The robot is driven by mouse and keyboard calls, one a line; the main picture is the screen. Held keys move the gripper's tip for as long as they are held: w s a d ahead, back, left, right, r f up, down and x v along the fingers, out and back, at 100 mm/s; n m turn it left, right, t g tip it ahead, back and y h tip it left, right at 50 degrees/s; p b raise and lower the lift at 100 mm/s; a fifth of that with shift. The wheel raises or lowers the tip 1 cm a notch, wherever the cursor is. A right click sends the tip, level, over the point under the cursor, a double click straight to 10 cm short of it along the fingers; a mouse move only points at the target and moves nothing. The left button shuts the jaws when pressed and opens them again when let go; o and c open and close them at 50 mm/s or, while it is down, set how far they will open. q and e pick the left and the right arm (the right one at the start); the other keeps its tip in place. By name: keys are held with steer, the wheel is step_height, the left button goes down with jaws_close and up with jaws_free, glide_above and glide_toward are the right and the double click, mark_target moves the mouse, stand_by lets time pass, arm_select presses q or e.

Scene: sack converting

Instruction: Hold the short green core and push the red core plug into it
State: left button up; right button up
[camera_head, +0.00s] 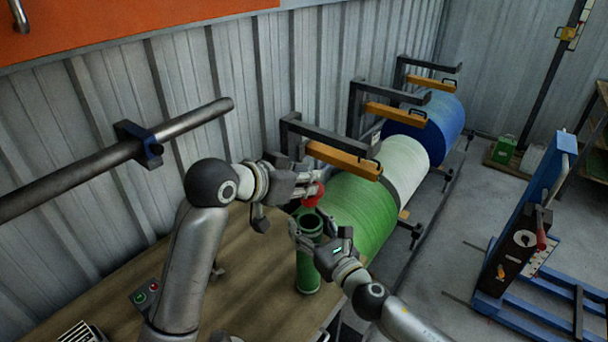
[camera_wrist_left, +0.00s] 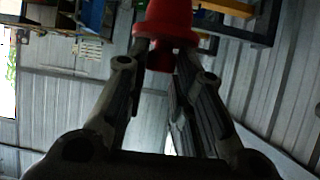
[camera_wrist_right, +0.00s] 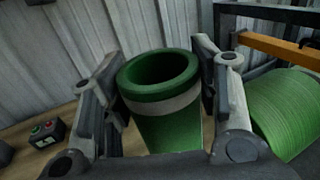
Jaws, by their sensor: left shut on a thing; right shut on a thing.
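The short green core (camera_head: 308,262) stands upright on the wooden table, a hollow tube with its open end up and a pale band below the rim. My right gripper (camera_head: 308,236) is shut on it near the top; the core also fills the space between the fingers in the right wrist view (camera_wrist_right: 165,110). The red core plug (camera_head: 313,194) is in my left gripper (camera_head: 304,187), just above the core's open mouth and apart from it. In the left wrist view the plug (camera_wrist_left: 168,22) sits between the fingertips. The plug's lower end is partly hard to see.
The wooden table (camera_head: 110,265) carries a small button box (camera_head: 146,293) with red and green buttons. Green (camera_head: 360,212), white (camera_head: 405,160) and blue (camera_head: 432,125) rolls stand behind to the right. A blue frame (camera_head: 530,240) stands on the floor at right.

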arm_select(q)
step_height(320, 180, down, 8)
stand_by(1.4)
stand_by(0.3)
steer(key=o, duration=1.1)
steer(key=shift+c, duration=0.2)
steer(key=v, duration=1.2)
steer(key=shift+f, duration=0.15)
